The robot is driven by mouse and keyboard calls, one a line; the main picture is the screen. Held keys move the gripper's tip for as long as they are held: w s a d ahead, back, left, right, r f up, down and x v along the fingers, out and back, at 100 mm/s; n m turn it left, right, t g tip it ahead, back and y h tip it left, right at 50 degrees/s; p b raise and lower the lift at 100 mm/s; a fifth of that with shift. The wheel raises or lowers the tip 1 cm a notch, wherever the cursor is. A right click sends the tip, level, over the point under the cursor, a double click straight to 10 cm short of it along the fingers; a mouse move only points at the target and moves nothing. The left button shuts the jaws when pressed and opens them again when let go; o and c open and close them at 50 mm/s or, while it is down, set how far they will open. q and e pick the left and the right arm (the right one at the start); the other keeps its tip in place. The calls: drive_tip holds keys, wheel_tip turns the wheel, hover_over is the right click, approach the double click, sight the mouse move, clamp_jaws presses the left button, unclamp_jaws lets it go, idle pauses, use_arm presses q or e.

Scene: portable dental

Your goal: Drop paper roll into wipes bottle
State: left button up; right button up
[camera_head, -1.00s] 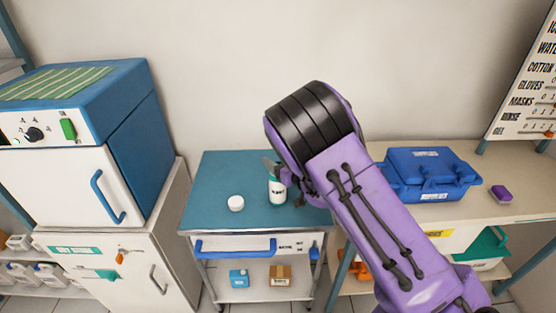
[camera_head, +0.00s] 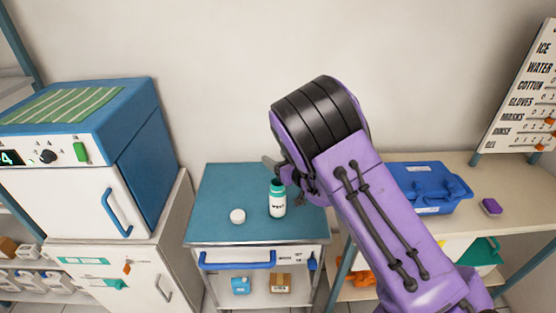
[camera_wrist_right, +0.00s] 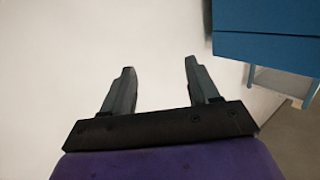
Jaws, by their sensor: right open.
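The wipes bottle (camera_head: 278,206), white with a green top, stands upright on the blue top of a small cart (camera_head: 215,195). A small white round piece (camera_head: 237,216) lies on the cart to the left of the bottle. I cannot tell whether it is the paper roll or a lid, and no other roll is clearly visible. My right gripper (camera_head: 270,164) is just above and behind the bottle in the picture, partly hidden by my purple forearm. In the right wrist view, its two fingers (camera_wrist_right: 160,82) are apart with nothing between them. My left gripper is out of view.
A blue-topped cabinet unit (camera_head: 150,135) stands left of the cart. On the right, a bench (camera_head: 470,225) holds a blue case (camera_head: 425,188) and a purple item (camera_head: 491,206). The cart's left half is mostly clear.

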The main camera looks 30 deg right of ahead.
drive_tip(key=shift+f, duration=0.2)
